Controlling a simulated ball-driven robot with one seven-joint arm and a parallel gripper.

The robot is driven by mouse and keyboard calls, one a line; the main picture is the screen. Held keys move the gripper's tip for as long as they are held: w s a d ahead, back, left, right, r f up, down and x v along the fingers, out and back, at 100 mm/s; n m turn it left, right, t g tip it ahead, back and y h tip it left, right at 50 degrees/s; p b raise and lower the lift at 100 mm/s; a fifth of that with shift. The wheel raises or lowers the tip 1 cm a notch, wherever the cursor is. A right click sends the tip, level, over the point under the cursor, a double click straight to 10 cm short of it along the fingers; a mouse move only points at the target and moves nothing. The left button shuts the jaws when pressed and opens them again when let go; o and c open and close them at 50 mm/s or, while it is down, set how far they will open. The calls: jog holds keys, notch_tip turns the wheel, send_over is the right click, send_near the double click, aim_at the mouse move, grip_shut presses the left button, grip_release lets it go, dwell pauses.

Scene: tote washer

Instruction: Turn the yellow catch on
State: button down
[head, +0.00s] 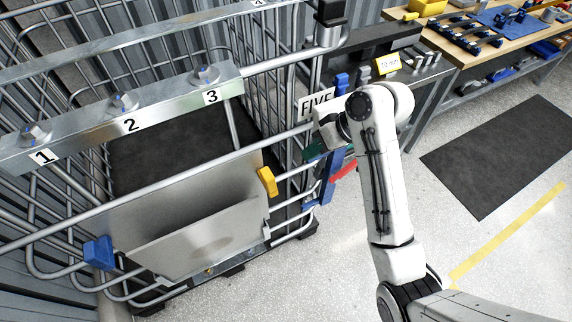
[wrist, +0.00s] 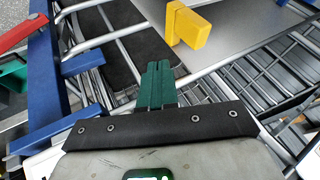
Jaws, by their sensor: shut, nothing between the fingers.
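The yellow catch (head: 267,181) is a small block at the upper right edge of a grey metal panel (head: 180,215) on the tube cage. In the wrist view the yellow catch (wrist: 187,28) shows as an L-shaped piece, one leg pointing down, beyond and slightly right of my fingertips. My gripper (wrist: 158,70) has green fingers pressed together with nothing between them. A gap shows between the fingertips and the catch in the picture. In the head view my gripper (head: 314,151) is right of the catch and above it, partly hidden by my arm.
A blue catch (head: 99,252) sits at the panel's lower left. Blue upright parts (head: 328,180) and a red lever (head: 343,171) stand close to my gripper. A numbered rail (head: 125,115) crosses the cage. A tool bench (head: 490,40) is at upper right; a dark mat (head: 500,155) lies on open floor.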

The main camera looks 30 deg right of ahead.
aim_at(266, 176)
jog(key=w+a+f+p, duration=0.1)
jog(key=w+a+f, duration=0.1)
jog(key=a+f, duration=0.3)
jog(key=shift+a+f, duration=0.15)
jog(key=shift+a, duration=0.8)
jog(key=shift+w, duration=0.1)
